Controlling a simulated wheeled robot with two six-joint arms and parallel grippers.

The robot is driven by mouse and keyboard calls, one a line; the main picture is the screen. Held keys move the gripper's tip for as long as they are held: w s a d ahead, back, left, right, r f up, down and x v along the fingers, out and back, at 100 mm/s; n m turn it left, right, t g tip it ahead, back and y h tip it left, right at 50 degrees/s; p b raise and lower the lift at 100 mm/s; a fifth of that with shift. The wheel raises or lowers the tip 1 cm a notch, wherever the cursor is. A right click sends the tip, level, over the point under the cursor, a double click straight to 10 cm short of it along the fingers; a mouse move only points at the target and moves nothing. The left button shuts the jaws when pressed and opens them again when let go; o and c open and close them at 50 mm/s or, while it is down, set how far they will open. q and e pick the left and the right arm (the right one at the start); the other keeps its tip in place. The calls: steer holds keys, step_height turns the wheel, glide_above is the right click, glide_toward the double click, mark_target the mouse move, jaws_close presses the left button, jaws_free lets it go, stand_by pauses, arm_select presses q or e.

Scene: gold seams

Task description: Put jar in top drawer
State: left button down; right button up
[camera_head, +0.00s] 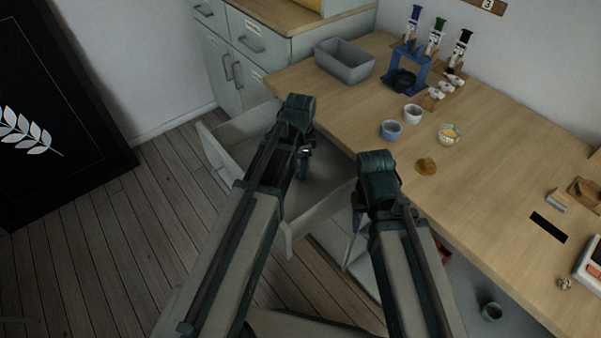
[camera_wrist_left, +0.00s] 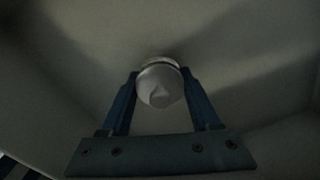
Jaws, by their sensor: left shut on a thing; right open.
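A small pale, round-topped jar (camera_wrist_left: 158,86) sits between the blue fingers of my left gripper (camera_wrist_left: 160,92) in the left wrist view, which is shut on it. Behind it is the shadowed grey interior of a drawer. In the head view the open drawer (camera_head: 222,158) juts out from under the worktable, and my left gripper (camera_head: 304,168) is over or inside it. The jar is mostly hidden there, and I cannot tell whether it touches the drawer floor. My right gripper (camera_head: 357,217) is open by the table's front edge, right of the drawer.
The wooden table (camera_head: 350,115) holds a grey bin (camera_head: 344,62), a blue stand (camera_head: 407,72), small cups (camera_head: 391,130) and an amber patch (camera_head: 426,166). Another pale open panel or drawer (camera_head: 357,262) lies low beneath my right arm. A grey cabinet (camera_head: 222,65) stands behind.

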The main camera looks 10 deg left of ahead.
arm_select(q)
steer(key=shift+f, duration=0.6)
steer(key=shift+r, duration=0.15)
arm_select(e)
steer(key=shift+f, duration=0.4)
arm_select(q)
steer(key=c, duration=0.6)
jaws_free()
steer(key=shift+f, duration=0.25)
steer(key=o, duration=0.5)
steer(key=shift+r, duration=0.1)
arm_select(e)
steer(key=shift+f, duration=0.2)
